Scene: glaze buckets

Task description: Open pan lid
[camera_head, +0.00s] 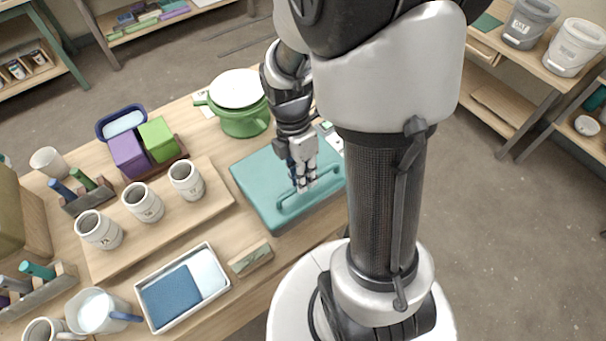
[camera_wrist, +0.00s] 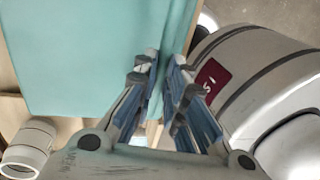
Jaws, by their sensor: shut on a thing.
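A teal rectangular pan lid (camera_head: 257,178) is on the near right part of the wooden table. A teal bar handle (camera_head: 287,206) runs along the lid's near side. My gripper (camera_head: 304,186) reaches down over the lid and is shut on this handle. In the wrist view, the gripper (camera_wrist: 165,62) has its two blue-grey fingers on either side of a thin teal strip beside the flat lid (camera_wrist: 90,50). The lid looks level and closed. The inside of the pan is hidden, and my arm covers the lid's right end.
A green pot with a white top (camera_head: 238,92) stands just behind the lid. White cups (camera_head: 186,181) stand on a wooden board to the left. A white tray with a blue cloth (camera_head: 183,288) and a small wooden block (camera_head: 250,259) lie in front.

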